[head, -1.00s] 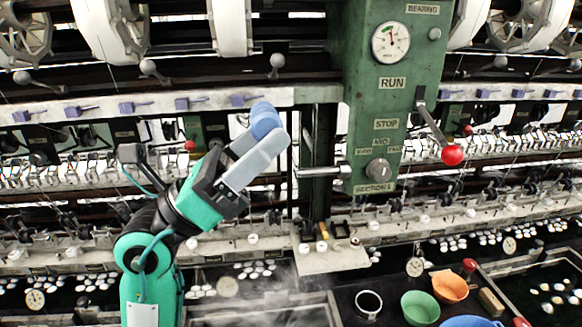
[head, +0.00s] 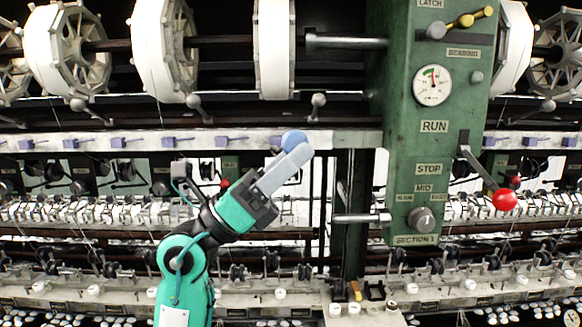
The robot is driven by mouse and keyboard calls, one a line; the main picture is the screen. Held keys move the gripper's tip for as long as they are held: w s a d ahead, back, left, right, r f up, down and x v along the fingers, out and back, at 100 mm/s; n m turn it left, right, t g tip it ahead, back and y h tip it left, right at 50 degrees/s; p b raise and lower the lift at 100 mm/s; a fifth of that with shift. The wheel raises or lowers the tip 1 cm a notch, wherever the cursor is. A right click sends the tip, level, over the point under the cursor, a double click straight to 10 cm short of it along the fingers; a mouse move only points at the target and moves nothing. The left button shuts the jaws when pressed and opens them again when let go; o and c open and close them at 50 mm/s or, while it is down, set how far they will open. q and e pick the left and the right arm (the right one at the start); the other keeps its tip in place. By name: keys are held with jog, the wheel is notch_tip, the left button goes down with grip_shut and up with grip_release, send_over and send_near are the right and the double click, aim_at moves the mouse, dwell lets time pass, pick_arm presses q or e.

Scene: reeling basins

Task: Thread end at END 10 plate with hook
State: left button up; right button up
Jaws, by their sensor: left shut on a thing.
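My left gripper (head: 291,149) is raised in front of the pale upper rail, left of the green control column. Its pale blue-grey fingers point up and right and are closed together on something too small or hidden to make out. The hook cannot be told apart between the fingers. The pale rail (head: 100,141) carries a row of small violet guides (head: 178,141); the fingertips overlap the rail in the picture, and contact cannot be told. No plate reading END 10 is legible, and the thread end cannot be picked out. My right gripper is not in view.
The green column (head: 434,155) stands right of the gripper, with a red-knobbed lever (head: 505,200) and a metal rod (head: 360,218) sticking out left. White reels (head: 274,50) hang above. A small ledge (head: 365,309) with small items lies below.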

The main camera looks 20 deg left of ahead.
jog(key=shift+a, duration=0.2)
pick_arm(q)
jog(key=shift+s+d+r, duration=0.1)
jog(key=shift+s, duration=0.1)
jog(key=s+d+p, duration=0.1)
jog(key=s+p, duration=0.3)
jog(key=s, duration=0.2)
jog(key=shift+s+d+p, duration=0.25)
jog(key=shift+d+p, duration=0.1)
jog(key=shift+d, duration=0.05)
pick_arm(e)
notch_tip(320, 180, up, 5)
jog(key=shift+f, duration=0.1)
